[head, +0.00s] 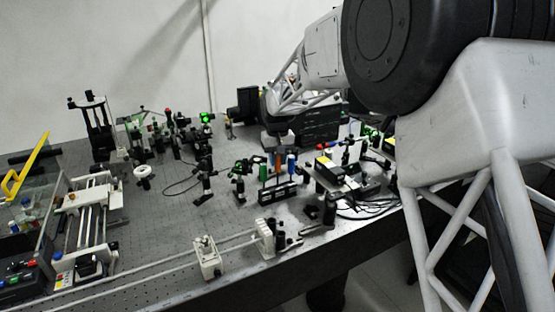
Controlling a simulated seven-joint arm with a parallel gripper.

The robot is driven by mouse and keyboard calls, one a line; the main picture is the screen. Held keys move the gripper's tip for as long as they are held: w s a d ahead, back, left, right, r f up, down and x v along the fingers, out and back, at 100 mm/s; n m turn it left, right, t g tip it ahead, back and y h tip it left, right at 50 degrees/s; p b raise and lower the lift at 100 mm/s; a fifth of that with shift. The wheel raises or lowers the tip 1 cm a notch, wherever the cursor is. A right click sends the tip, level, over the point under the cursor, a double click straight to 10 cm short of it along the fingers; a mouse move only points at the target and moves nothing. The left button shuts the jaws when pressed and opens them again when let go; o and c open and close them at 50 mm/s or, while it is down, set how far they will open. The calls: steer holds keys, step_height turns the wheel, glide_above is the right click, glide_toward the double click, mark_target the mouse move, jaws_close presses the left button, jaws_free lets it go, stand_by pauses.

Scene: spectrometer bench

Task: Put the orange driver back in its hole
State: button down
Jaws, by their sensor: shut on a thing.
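The orange driver (277,161) is held upright by my gripper (278,149), which comes down from above and is shut on it. Its handle is small in the head view, and the fingertips are hard to make out. The dark driver rack (278,194) with pale marks on its front stands just below. A green driver (263,173) and a blue driver (291,163) stand upright at the rack, left and right of the orange one. I cannot tell whether the orange driver's tip is over, in or behind its hole.
Optical mounts (239,179) crowd the left of the rack. A black instrument box with a yellow label (325,163) and cables lie to the right. Bare perforated bench (165,235) lies front left.

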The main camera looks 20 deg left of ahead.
steer(key=shift+f, duration=1.3)
stand_by(0.4)
steer(key=c, duration=0.9)
jaws_free()
steer(key=shift+o, duration=0.2)
steer(key=shift+r, duration=0.1)
steer(key=shift+r, duration=3.8)
